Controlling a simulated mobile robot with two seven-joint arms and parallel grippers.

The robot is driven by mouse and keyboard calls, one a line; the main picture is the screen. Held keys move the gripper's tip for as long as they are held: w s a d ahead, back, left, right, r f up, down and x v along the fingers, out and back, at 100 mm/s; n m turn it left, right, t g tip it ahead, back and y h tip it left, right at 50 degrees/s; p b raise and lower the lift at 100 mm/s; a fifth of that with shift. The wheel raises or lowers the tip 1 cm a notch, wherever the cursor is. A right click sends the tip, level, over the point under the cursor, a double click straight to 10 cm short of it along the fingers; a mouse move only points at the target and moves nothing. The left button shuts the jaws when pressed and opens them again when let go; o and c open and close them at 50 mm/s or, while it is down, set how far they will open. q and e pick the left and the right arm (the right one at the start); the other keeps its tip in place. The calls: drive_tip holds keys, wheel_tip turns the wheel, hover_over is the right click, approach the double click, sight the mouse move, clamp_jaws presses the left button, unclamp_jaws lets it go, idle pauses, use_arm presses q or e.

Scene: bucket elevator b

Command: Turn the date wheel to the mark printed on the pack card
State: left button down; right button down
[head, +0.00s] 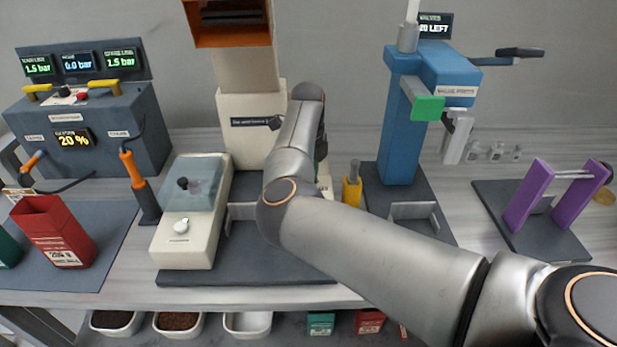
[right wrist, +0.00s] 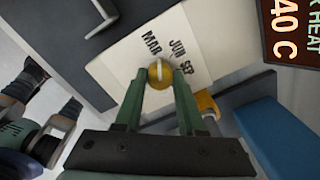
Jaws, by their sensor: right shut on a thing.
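The date wheel is a small yellow knob (right wrist: 159,75) with a pale bar across it, on a cream panel (right wrist: 128,58) in the right wrist view. MAR, JUN and SEP are printed around it. The bar's upper end points near MAR, on its JUN side. My right gripper (right wrist: 159,83) is shut on the knob, a green finger on each side. In the head view my right arm hides the wheel and the gripper. A small card (head: 18,193) stands at the far left above the red bag; its print is too small to read. My left gripper is out of view.
A cream machine with a clear lid (head: 190,185) stands left of my arm. A blue column (head: 400,130) and a yellow part (head: 352,192) stand close on the right. A red bag (head: 50,232) sits on the left mat. Purple uprights (head: 528,195) stand far right.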

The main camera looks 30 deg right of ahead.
drive_tip(key=shift+n, duration=0.9)
drive_tip(key=c, duration=0.5)
unclamp_jaws()
wheel_tip(320, 180, up, 12)
drive_tip(key=b, duration=0.1)
drive_tip(key=shift+r, duration=0.25)
drive_tip(key=shift+s+a, duration=0.1)
drive_tip(key=shift+s, duration=0.05)
